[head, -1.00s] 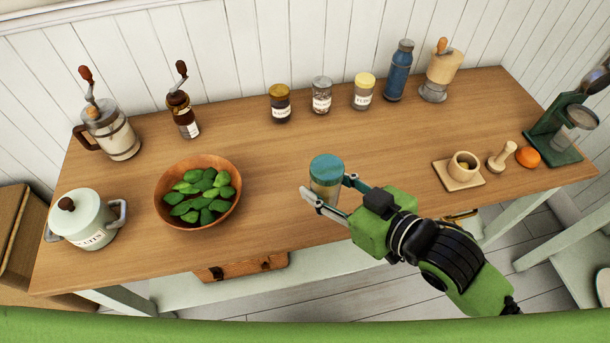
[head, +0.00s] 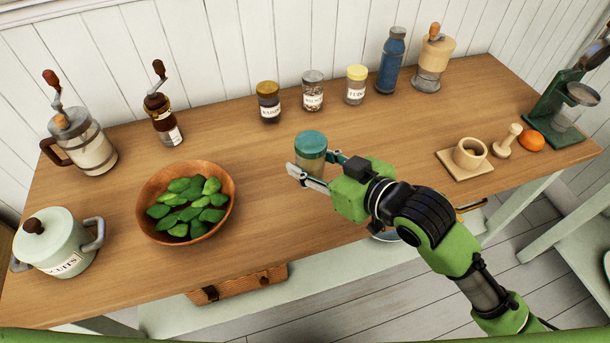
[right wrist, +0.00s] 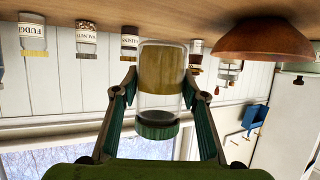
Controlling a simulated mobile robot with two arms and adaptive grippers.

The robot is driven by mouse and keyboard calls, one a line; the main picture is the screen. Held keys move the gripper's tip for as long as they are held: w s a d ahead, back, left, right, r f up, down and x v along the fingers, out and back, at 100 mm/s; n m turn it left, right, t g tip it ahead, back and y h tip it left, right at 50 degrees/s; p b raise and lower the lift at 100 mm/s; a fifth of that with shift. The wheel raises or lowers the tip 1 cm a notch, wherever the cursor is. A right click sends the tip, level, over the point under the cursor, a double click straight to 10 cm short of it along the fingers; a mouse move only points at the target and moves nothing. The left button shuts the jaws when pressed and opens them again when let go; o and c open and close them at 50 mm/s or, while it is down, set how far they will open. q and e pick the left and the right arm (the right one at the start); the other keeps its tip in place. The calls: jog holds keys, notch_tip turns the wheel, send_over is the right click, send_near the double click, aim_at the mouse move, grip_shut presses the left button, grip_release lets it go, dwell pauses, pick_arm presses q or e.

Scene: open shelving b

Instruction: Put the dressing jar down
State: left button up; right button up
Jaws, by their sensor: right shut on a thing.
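The dressing jar (head: 311,158) has a teal lid and a clear body with tan contents. My right gripper (head: 313,176) is shut on it, one finger on each side of its body. The jar is upright over the middle of the wooden tabletop (head: 250,235), right of the leaf bowl. In the right wrist view, which is upside down, the jar (right wrist: 160,85) sits between both fingers with its base toward the tabletop. I cannot tell whether its base touches the wood. My left gripper is not in view.
A wooden bowl of green leaves (head: 226,222) is left of the jar. Behind stand a raisin jar (head: 268,103), two more labelled jars, a blue bottle (head: 391,62) and a grinder (head: 433,62). A mortar (head: 470,153) is at right. Wood around the held jar is clear.

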jog(key=w+f, duration=0.1)
jog(key=f, duration=0.1)
jog(key=w+a+f, duration=0.1)
jog(key=w+f, duration=0.1)
jog(key=shift+w+a+f, duration=0.1)
jog(key=shift+w+f, duration=0.2)
jog(key=shift+f, duration=0.1)
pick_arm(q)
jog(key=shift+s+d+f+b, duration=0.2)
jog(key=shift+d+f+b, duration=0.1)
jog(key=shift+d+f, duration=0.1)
pick_arm(e)
jog(key=shift+w+f, duration=0.1)
jog(key=shift+f, duration=1.5)
jog(key=shift+f, duration=0.1)
jog(key=shift+f, duration=0.15)
jog(key=o, duration=1.5)
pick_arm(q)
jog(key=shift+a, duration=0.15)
